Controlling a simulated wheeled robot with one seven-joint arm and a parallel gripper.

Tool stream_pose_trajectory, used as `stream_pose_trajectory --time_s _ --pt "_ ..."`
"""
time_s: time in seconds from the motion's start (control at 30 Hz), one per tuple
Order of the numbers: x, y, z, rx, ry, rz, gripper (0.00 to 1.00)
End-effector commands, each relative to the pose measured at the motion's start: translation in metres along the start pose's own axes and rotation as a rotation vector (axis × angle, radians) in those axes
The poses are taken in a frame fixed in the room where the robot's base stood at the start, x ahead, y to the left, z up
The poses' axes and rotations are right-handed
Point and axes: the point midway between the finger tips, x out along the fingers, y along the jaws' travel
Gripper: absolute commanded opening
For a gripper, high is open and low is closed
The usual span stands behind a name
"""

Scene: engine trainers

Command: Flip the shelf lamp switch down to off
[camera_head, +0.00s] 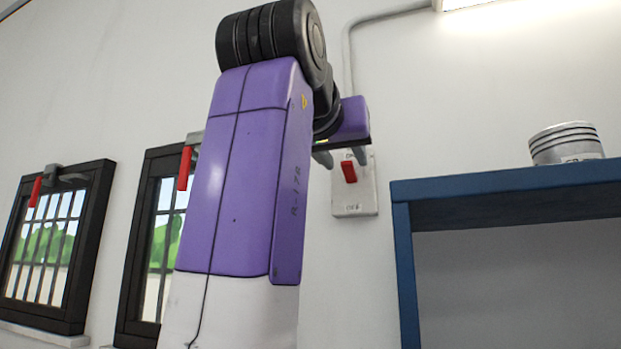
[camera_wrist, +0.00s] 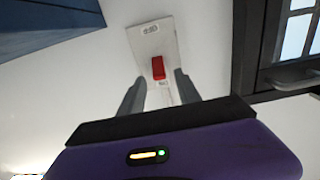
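The lamp switch is a white wall plate (camera_head: 352,204) with a red rocker (camera_head: 349,172), between the window and the blue shelf. In the head view, "OFF" is marked at its lower end and "ON" at its upper end; the rocker sits toward the upper end. The wrist view shows the plate (camera_wrist: 150,42) and the red rocker (camera_wrist: 158,67) upside down. My gripper (camera_wrist: 158,84) is open, with its two grey fingers apart on either side of the plate's ON end. Nothing is between the fingers except the view of the plate. I cannot tell whether the fingers touch it.
A blue shelf (camera_head: 500,182) stands right of the switch with a metal piston (camera_head: 566,143) on top. A conduit (camera_head: 347,60) runs up to a lit lamp (camera_head: 465,3). Windows with red handles (camera_head: 185,168) are on the left. Wall below the switch is clear.

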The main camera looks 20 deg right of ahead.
Motion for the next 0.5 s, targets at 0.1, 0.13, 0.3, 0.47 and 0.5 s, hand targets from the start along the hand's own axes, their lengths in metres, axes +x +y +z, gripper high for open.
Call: stream_pose_trajectory --time_s 0.1,0.13,0.3,0.47,0.5 --pt "0.015 0.0 -0.002 -0.002 -0.001 0.002 0.4" --pt "0.018 0.0 -0.001 -0.002 -0.001 0.002 0.4" --pt "0.026 0.0 0.0 -0.001 0.0 0.0 0.4" --pt "0.027 0.0 0.0 -0.001 0.001 0.0 0.4" --pt "0.027 0.0 0.0 -0.001 0.001 0.0 0.4"
